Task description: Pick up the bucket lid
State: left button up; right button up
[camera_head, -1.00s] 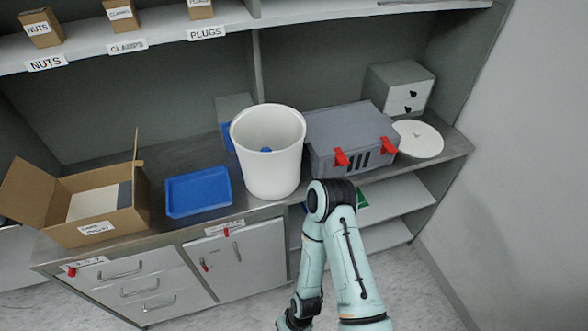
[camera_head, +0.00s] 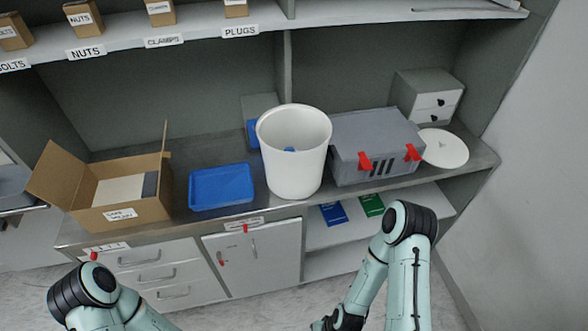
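The bucket lid (camera_head: 445,148) is a flat white disc with a small mark at its centre. It lies on the right end of the counter, beside the grey toolbox. The white bucket (camera_head: 293,158) stands upright and open on the counter, with something blue inside. My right arm reaches in at the lower right, and part of its wrist (camera_head: 340,322) shows at the bottom edge, well below and left of the lid. My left arm shows at the lower left. Neither gripper's fingers can be made out.
The grey toolbox (camera_head: 372,147) with red latches stands between bucket and lid. A small drawer unit (camera_head: 427,96) is behind the lid. A blue tray (camera_head: 221,187) and an open cardboard box (camera_head: 118,190) are to the left. A wall (camera_head: 535,170) bounds the right side.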

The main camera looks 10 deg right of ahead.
aim_at(443, 149)
jog(key=z, duration=1.65)
